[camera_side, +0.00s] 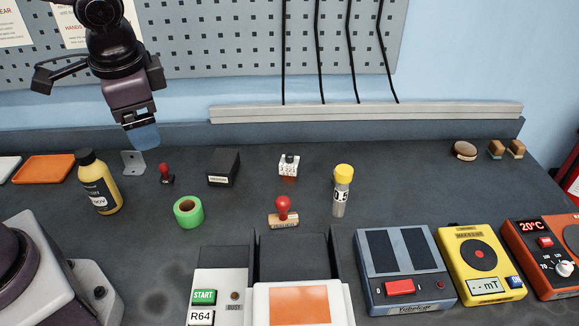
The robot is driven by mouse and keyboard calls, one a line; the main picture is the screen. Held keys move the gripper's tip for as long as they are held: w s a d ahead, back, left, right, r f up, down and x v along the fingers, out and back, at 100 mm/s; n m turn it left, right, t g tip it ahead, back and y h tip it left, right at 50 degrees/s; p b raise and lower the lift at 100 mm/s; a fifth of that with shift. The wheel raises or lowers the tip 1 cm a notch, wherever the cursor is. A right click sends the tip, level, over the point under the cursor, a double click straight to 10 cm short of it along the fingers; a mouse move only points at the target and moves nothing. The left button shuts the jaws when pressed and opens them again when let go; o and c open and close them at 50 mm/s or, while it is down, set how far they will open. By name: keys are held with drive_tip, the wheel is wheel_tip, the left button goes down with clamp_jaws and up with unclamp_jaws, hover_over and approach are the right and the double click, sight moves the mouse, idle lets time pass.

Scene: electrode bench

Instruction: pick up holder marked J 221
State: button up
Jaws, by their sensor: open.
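A small white block (289,168) with a dark top and a reddish lower part stands upright in the middle of the bench. Its front carries small dark characters, too small to read with certainty; they look like a letter above a number. It is the likeliest match for the holder marked J 221. My gripper (143,133) hangs at the upper left, pointing down, with a bluish part at its tip. It is open and well to the left of the white block, not touching it. Its fingers are hard to make out separately.
Near the block are a black box (223,168), a yellow-capped vial (341,192) and a red-knobbed stamp (283,213). A bracket (133,163), bottle (99,183) and green tape roll (188,212) stand left. Instruments (405,270) fill the front right. The back right bench is mostly clear.

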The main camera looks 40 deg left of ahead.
drive_tip(key=w+f+m+y, duration=0.5)
drive_tip(key=w+f+m, duration=0.35)
drive_tip(key=w, duration=0.25)
drive_tip(key=m+t+y, duration=0.2)
drive_tip(key=m+t, duration=0.7)
drive_tip(key=m, duration=0.6)
hover_over(290, 155)
drive_tip(key=s+d, duration=0.2)
wheel_tip(290, 155, down, 7)
wheel_tip(290, 155, down, 6)
drive_tip(key=shift+a+f, duration=0.1)
drive_tip(key=shift+a, duration=0.05)
drive_tip(key=x, duration=0.5)
drive_tip(key=shift+f, duration=0.2)
drive_tip(key=shift+c, duration=0.5)
drive_tip(key=shift+r, duration=0.1)
drive_tip(key=c, duration=1.3)
